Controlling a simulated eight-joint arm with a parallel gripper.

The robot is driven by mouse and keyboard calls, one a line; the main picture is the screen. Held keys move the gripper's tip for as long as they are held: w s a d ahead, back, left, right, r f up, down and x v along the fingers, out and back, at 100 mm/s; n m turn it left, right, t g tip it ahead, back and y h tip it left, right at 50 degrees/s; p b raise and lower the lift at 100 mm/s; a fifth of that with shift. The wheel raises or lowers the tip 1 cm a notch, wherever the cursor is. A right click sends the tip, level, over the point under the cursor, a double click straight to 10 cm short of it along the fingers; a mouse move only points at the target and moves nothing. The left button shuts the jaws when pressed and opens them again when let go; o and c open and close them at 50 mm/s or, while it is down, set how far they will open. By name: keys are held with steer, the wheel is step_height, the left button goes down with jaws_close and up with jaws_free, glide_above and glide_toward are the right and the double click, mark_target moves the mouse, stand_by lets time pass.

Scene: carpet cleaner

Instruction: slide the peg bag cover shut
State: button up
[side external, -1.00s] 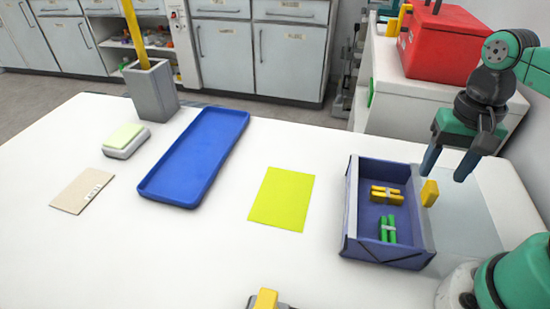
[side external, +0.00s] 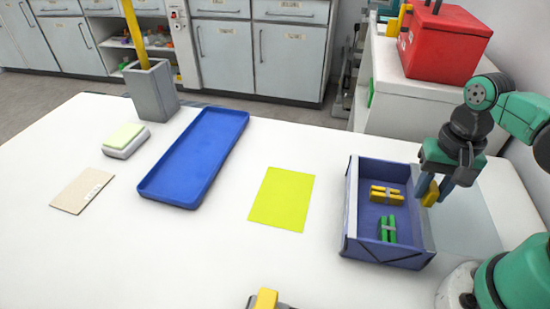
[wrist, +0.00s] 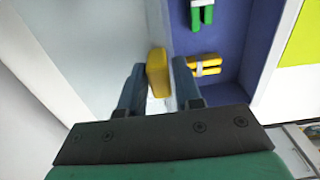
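The peg bag (side external: 347,215) is an open-topped blue box at the right of the table. Yellow pegs (side external: 386,195) and green pegs (side external: 388,229) lie inside in clipped bundles. Its cover (side external: 468,225) looks like a pale, see-through panel lying to the right of the box, leaving the inside uncovered. A yellow handle (side external: 430,194) stands at the box's right edge. My gripper (side external: 436,188) is down at this handle. In the wrist view, the open fingers (wrist: 159,70) stand on either side of the handle (wrist: 158,73), with a gap visible at the left finger.
A lime-yellow sheet (side external: 282,200) lies left of the box, and a blue tray (side external: 195,158) lies farther left. A red case (side external: 440,45) stands on a white cabinet behind. The table between sheet and box is clear.

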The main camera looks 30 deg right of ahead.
jaws_close()
stand_by(1.1)
